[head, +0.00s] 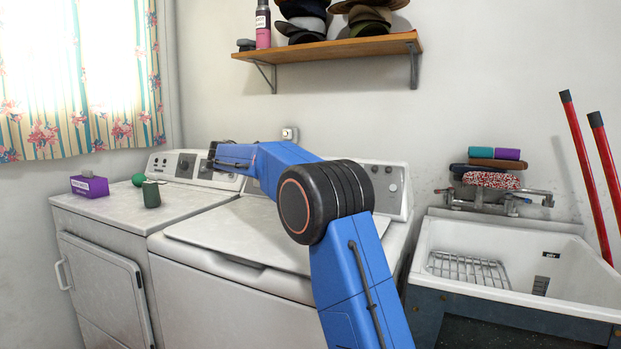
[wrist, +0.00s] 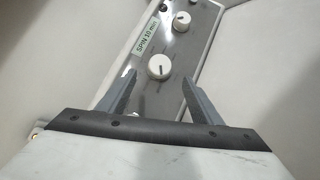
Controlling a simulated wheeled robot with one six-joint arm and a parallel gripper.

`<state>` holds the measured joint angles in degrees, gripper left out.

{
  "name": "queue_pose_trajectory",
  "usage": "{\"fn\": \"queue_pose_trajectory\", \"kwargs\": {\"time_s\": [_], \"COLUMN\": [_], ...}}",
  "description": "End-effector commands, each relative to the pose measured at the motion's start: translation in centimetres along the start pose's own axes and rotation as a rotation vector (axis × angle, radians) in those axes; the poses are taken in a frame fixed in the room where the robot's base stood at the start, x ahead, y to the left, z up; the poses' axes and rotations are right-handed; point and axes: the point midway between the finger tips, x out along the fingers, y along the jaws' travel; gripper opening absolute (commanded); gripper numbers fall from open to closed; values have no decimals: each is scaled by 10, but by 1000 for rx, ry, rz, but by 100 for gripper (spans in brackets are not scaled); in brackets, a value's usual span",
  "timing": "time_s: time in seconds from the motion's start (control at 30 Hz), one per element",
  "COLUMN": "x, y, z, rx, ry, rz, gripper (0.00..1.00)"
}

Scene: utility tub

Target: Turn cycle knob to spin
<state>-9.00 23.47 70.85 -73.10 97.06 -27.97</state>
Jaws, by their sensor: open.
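In the wrist view, a grey control panel (wrist: 150,95) carries a white round knob (wrist: 160,66) with a small dark mark. A pale green label reading "SPIN 10 min" (wrist: 153,32) is beside it, up and to the left. A second white knob (wrist: 181,20) is farther up the panel. My gripper (wrist: 158,77) is open, with its two fingers apart over the panel and their tips either side of the nearer knob's lower edge. Contact cannot be told. In the head view my blue arm reaches left to the machines' back panels; the gripper end is small and partly hidden.
A white washer (head: 235,230) stands beside a white dryer (head: 120,205). A purple box (head: 89,186), a green ball (head: 138,179) and a dark green can (head: 151,194) are on the dryer. A utility sink (head: 520,265) is right. A wooden shelf (head: 330,48) hangs above.

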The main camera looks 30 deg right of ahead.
Motion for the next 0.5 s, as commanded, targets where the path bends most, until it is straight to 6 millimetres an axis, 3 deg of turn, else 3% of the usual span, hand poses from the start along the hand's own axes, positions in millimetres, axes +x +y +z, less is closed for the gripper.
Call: {"fn": "queue_pose_trajectory", "kwargs": {"time_s": [0.2,0.5], "x": [-44,-78], "y": [0,0], "z": [0,0], "rx": [1,0], "ry": [3,0], "rz": [2,0], "gripper": [59,59]}}
